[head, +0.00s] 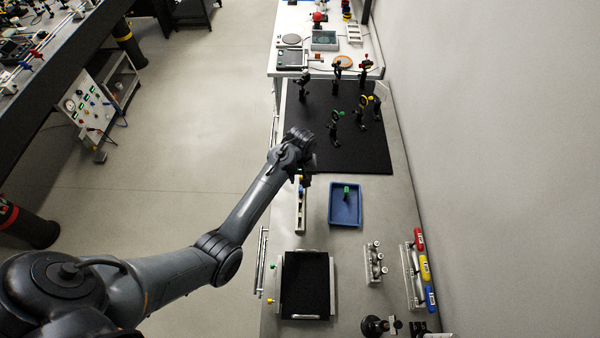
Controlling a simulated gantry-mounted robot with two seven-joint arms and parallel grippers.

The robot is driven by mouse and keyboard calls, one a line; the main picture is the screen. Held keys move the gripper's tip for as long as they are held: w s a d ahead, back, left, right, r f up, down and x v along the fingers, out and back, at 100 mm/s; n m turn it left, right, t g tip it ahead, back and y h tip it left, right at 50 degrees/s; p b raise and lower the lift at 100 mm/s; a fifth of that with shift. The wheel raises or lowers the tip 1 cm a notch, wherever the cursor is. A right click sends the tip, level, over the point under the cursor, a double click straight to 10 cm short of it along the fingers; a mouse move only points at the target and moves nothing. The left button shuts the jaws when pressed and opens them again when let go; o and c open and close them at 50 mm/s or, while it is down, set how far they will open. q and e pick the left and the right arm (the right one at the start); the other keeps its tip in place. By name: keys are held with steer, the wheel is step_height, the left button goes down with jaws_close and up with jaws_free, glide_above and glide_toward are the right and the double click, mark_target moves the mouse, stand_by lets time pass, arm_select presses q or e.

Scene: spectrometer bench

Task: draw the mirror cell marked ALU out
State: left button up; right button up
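My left arm reaches in from the left over the bench. Its gripper (303,177) points down at the far end of a narrow light rack (300,215). The wrist hides most of the fingers, so I cannot see whether they are open or shut or touch anything. Small coloured bits, blue and yellow among them, show at the rack's far end close under the gripper. No ALU marking is legible, so I cannot tell which piece is that mirror cell. My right gripper is not in view.
A blue tray (345,221) holding a small green piece lies right of the rack. Beyond is a black breadboard (365,150) with several optic mounts. Nearer are a black-topped plate (305,284), a small metal stand (375,262) and a rack of red, yellow and blue pieces (409,275).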

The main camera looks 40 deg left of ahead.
mark_target(301, 188)
arm_select(q)
step_height(301, 188, down, 8)
steer(key=shift+r, duration=0.25)
jaws_close()
stand_by(0.4)
